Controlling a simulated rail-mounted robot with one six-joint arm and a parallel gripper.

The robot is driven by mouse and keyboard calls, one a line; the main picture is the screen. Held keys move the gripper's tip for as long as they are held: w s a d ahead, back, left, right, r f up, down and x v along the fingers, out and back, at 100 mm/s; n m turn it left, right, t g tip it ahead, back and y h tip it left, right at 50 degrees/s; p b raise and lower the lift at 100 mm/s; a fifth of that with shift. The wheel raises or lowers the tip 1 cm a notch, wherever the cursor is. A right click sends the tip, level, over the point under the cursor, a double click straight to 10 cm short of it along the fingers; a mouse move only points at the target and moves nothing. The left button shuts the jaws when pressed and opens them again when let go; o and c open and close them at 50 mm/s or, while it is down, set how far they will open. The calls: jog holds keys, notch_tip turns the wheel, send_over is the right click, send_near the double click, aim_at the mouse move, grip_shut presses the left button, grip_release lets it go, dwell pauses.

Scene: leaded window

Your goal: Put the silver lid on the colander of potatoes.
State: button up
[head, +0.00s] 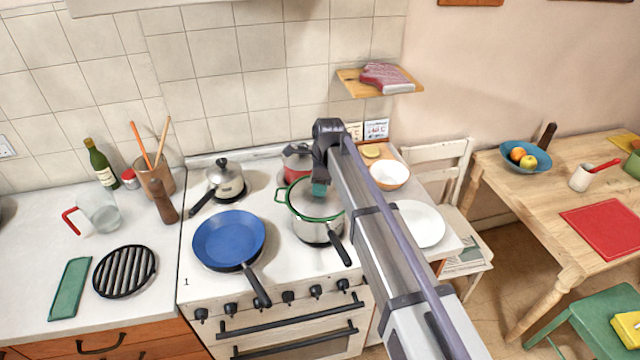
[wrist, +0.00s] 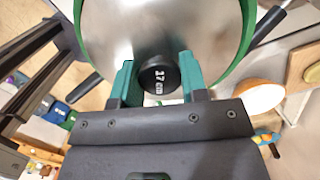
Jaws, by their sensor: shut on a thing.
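My gripper (head: 320,188) is above the stove, its teal fingers shut on the black knob of the silver lid (head: 302,204). In the wrist view the gripper (wrist: 160,82) has one finger on each side of the knob, marked 17 cm, and the lid (wrist: 160,30) shows a green rim. In the head view the lid is over a silver vessel (head: 310,231) on the front right of the stove. A green loop handle stands out at its left and a black handle at its front. I cannot tell whether lid and vessel touch. No potatoes show; the vessel's inside is hidden.
A white plate (head: 420,223) and an orange bowl (head: 389,176) are at the right.

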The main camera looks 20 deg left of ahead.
jog(key=shift+w+a+f, duration=0.15)
jog(key=shift+a, duration=0.05)
dwell(0.6)
jog(key=o, duration=1.3)
jog(key=shift+o, duration=0.3)
jog(key=o, duration=0.5)
notch_tip(320, 180, up, 7)
jog(key=p, duration=0.7)
